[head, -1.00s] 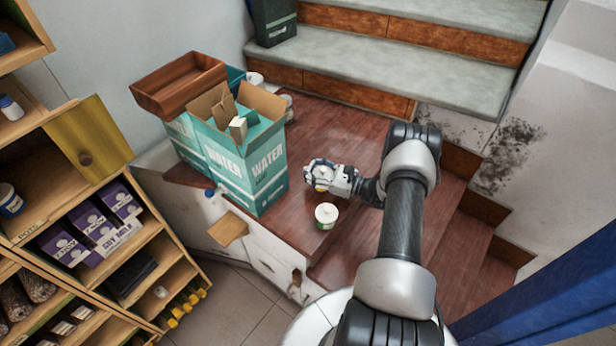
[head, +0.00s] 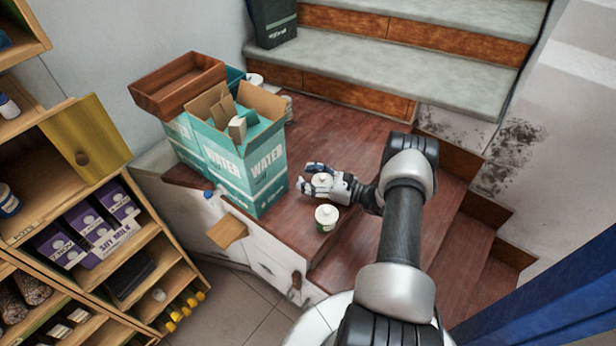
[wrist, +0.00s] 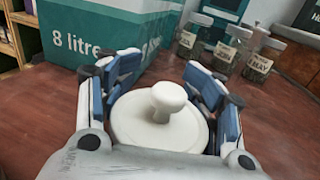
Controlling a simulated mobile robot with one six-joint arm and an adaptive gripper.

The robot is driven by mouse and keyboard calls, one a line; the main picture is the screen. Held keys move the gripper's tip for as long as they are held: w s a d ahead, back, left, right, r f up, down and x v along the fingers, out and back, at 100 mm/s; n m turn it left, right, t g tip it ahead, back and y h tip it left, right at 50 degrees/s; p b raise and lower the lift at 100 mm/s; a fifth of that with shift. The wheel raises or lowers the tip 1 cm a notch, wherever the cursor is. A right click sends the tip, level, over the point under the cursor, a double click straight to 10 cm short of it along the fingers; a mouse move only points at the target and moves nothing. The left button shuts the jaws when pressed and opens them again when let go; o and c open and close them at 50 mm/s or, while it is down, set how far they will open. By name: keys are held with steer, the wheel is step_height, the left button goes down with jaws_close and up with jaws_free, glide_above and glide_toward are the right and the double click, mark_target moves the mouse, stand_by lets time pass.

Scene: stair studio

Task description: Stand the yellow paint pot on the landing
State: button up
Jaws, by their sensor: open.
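A pot with a round white lid and knob (wrist: 160,118) stands upright on the brown wooden landing (head: 345,140). My gripper (wrist: 160,70) is open, with one blue-padded finger on each side of the pot. Whether a pad touches it I cannot tell. In the head view the white lid (head: 321,182) shows between the fingers of my gripper (head: 312,178). The pot's body is hidden now; a yellow band showed on it one second ago.
A second white-lidded pot with a green band (head: 327,217) stands just in front. A teal water carton (head: 248,170) is close on the left. Glass jars (wrist: 225,50) stand behind. Stone stairs (head: 390,70) rise at the back, and wooden steps go down at the right.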

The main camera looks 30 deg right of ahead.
steer(key=shift+o, duration=1.3)
